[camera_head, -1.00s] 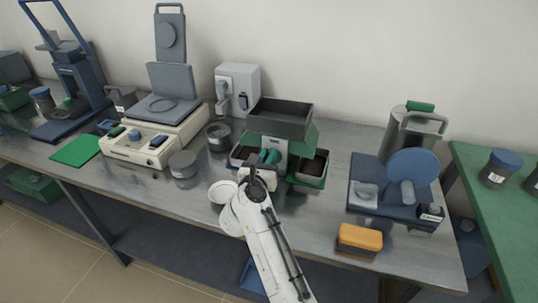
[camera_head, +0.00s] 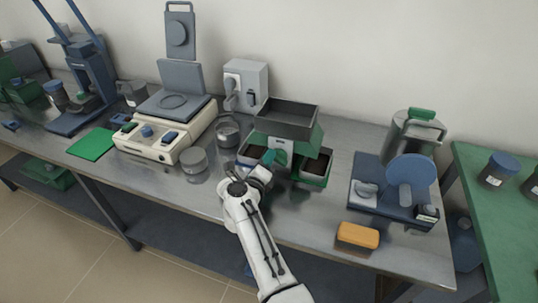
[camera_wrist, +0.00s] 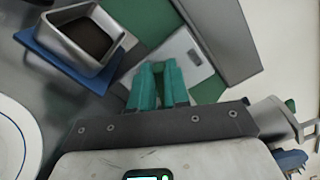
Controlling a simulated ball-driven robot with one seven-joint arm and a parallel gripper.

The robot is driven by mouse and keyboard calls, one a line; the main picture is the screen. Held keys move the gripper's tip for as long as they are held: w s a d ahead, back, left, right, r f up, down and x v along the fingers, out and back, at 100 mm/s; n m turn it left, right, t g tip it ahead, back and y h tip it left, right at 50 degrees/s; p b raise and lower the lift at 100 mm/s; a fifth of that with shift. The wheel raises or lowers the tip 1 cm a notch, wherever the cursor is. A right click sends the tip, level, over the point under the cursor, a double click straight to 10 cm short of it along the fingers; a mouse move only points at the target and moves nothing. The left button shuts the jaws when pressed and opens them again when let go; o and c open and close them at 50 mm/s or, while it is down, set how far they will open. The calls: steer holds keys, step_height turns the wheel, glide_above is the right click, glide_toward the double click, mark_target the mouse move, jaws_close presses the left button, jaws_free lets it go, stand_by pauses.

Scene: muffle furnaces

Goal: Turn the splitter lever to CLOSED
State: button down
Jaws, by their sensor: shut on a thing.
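The splitter has a grey hopper (camera_head: 286,120) on a green body (camera_head: 317,138), with a pale front plate (camera_head: 281,146). The plate also shows in the wrist view (camera_wrist: 190,62). My gripper (camera_head: 270,157) is at the front of the splitter, between its two pans. In the wrist view its teal fingers (camera_wrist: 158,82) are close together in front of the plate, shut on the lever. The lever is almost wholly hidden between the fingers, so its exact angle and any CLOSED marking cannot be read.
One pan in a blue tray (camera_wrist: 70,68) and one in a green tray (camera_head: 314,179) flank the gripper closely. An orange block (camera_head: 358,235) lies at the front right. The bench front is mostly clear.

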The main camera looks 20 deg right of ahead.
steer(key=n, duration=0.3)
steer(key=f+n, duration=0.1)
steer(key=n, duration=0.1)
steer(key=shift+w+a+f+n+p, duration=0.1)
steer(key=shift+a+f+n+p, duration=0.1)
steer(key=shift+n+p, duration=0.2)
steer(key=shift+f, duration=0.1)
stand_by(0.3)
steer(key=c, duration=1.1)
jaws_free()
steer(key=p+v, duration=0.2)
steer(key=v, duration=0.8)
steer(key=shift+s+a+p, duration=0.2)
steer(key=shift+s+p, duration=0.15)
steer(key=shift+p, duration=0.05)
